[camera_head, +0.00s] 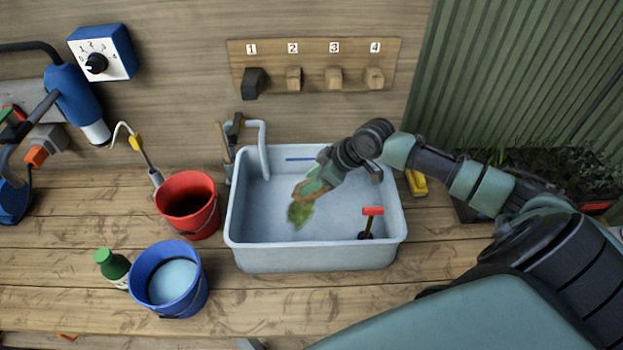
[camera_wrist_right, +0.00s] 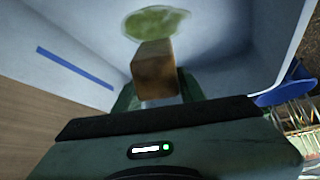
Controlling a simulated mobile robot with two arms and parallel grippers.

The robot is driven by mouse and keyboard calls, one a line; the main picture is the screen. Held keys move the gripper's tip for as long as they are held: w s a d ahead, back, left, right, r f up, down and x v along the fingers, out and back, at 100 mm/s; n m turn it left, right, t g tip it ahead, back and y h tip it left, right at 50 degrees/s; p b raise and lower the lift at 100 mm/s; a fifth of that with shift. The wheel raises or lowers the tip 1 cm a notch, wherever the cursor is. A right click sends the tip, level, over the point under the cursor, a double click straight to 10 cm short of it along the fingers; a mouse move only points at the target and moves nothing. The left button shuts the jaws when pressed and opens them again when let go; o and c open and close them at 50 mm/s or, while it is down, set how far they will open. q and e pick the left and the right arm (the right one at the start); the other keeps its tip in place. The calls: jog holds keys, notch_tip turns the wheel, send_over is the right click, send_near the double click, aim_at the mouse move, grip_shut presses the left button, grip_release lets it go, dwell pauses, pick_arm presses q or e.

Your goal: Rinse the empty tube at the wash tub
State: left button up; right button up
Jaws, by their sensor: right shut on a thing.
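The wash tub (camera_head: 240,245) is a pale blue-grey rectangular basin on the wooden bench. My right gripper (camera_head: 311,188) reaches into it from the right, pointing down and left. It is shut on a brown block-like piece (camera_head: 303,193), which also shows between the jaws in the right wrist view (camera_wrist_right: 155,66). I cannot tell whether this piece belongs to the tube; no clear tube wall shows. A green patch (camera_head: 299,214) lies just beyond the piece inside the tub, and it shows in the wrist view too (camera_wrist_right: 156,21). My left gripper is out of view.
A tap (camera_head: 264,150) stands at the tub's back left. A red-topped stem (camera_head: 372,211) stands inside the tub at right. A red bucket (camera_head: 207,220), a blue bucket (camera_head: 137,272) and a green-capped bottle (camera_head: 115,268) stand left. A numbered peg board (camera_head: 313,50) is on the wall.

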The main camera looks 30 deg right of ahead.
aim_at(312, 198)
notch_tip(312, 198, down, 4)
jog(key=b, duration=0.3)
notch_tip(312, 198, down, 4)
jog(key=b, duration=0.3)
jog(key=shift+r, duration=0.25)
jog(key=shift+b, duration=0.3)
dwell(2.3)
notch_tip(312, 198, up, 12)
jog(key=p, duration=1.1)
jog(key=shift+r+p, duration=0.25)
jog(key=shift+p, duration=0.15)
jog(key=shift+r+p, duration=0.4)
jog(key=shift+r, duration=2.25)
